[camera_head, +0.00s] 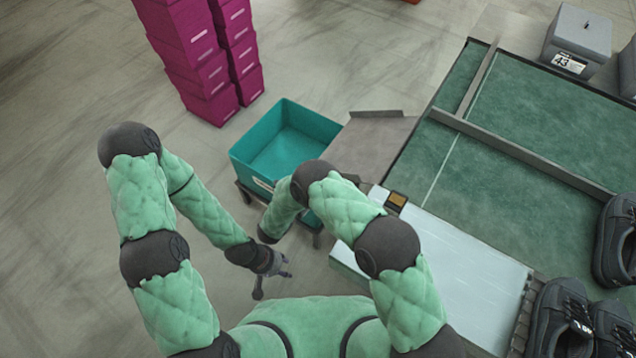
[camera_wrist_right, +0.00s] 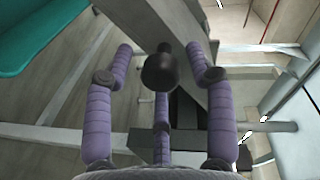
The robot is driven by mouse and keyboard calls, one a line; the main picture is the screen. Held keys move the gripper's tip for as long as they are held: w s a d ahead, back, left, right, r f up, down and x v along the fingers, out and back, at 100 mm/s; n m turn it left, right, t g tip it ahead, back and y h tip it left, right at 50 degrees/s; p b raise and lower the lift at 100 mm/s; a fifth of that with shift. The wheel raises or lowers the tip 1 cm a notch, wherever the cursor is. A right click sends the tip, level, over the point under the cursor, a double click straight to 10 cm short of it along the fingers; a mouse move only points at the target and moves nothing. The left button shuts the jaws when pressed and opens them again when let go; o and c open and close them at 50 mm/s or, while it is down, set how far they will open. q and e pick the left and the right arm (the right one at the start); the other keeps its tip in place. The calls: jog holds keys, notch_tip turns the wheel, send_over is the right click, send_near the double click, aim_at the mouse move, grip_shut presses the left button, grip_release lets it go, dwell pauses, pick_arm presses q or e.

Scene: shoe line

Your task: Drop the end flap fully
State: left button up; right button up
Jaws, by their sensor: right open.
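The end flap (camera_head: 372,152) looks like a plain grey-brown panel at the left end of the green-topped line (camera_head: 520,180) in the head view. I cannot tell its exact tilt. In the right wrist view, a dark round knob (camera_wrist_right: 160,72) stands in front of a slanted grey bar (camera_wrist_right: 182,30). My right gripper (camera_wrist_right: 161,62) is open, its purple fingers on both sides of the knob with gaps showing. In the head view the right hand is hidden past its forearm. My left gripper (camera_head: 273,284) is open and empty, low over the floor.
A teal bin (camera_head: 285,145) stands on a low stand just left of the flap; it also shows in the wrist view (camera_wrist_right: 45,30). Magenta boxes (camera_head: 205,60) are stacked behind it. Black shoes (camera_head: 560,318) and a grey shoebox (camera_head: 577,42) are at the right.

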notch_tip(320, 180, up, 9)
jog(key=shift+s+d+r, duration=0.1)
jog(key=shift+d, duration=0.05)
jog(key=shift+r, duration=0.35)
